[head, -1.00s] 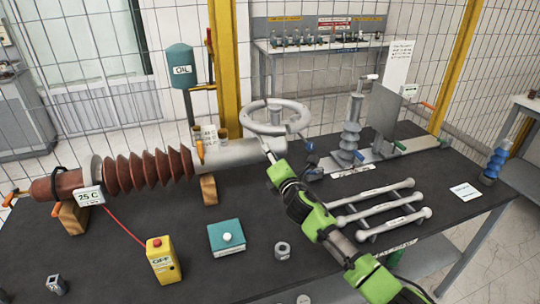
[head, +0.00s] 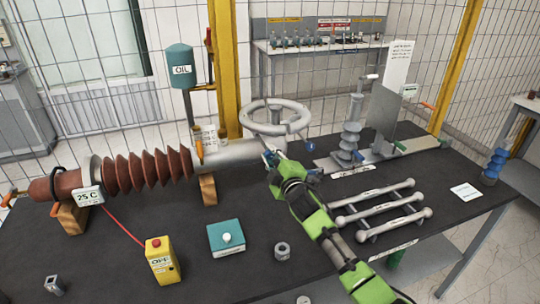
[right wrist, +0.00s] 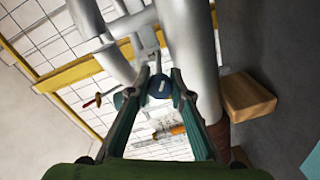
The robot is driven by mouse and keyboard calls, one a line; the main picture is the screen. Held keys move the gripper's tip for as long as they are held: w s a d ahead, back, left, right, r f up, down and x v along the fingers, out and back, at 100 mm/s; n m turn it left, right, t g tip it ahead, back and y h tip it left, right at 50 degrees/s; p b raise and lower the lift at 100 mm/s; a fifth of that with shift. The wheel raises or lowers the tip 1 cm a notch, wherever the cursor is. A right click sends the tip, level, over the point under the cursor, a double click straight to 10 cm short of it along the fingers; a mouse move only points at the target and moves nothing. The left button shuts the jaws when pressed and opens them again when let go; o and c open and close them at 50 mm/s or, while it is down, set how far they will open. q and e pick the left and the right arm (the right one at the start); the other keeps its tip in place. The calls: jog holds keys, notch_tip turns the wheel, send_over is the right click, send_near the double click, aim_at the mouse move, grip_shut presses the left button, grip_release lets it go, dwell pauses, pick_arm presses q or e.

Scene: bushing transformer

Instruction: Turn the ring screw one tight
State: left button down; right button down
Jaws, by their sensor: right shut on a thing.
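A grey ring (head: 276,118) sits above the right end of a silver cylinder (head: 235,152), which joins a ribbed brown bushing (head: 150,172). My right gripper (head: 271,155) is at the near side of this end, just below the ring. In the right wrist view its fingers (right wrist: 160,88) close around a small round blue screw head (right wrist: 160,86), which I take as ring screw one. Another blue knob (head: 311,172) shows just right of the gripper. My left gripper is not in view.
Silver bars (head: 380,208) lie right of my right arm. A teal box (head: 226,238), a yellow button box (head: 162,261) and a grey nut (head: 282,250) stand in front. Wooden blocks (right wrist: 248,97) support the bushing.

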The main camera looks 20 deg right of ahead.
jog(key=m, duration=0.4)
jog(key=shift+f+m, duration=0.15)
jog(key=shift+m, duration=0.15)
jog(key=m, duration=0.4)
dwell(0.3)
jog(key=c, duration=1.8)
grip_release()
jog(key=shift+s, duration=0.1)
jog(key=s, duration=1.2)
jog(key=shift+d, duration=0.4)
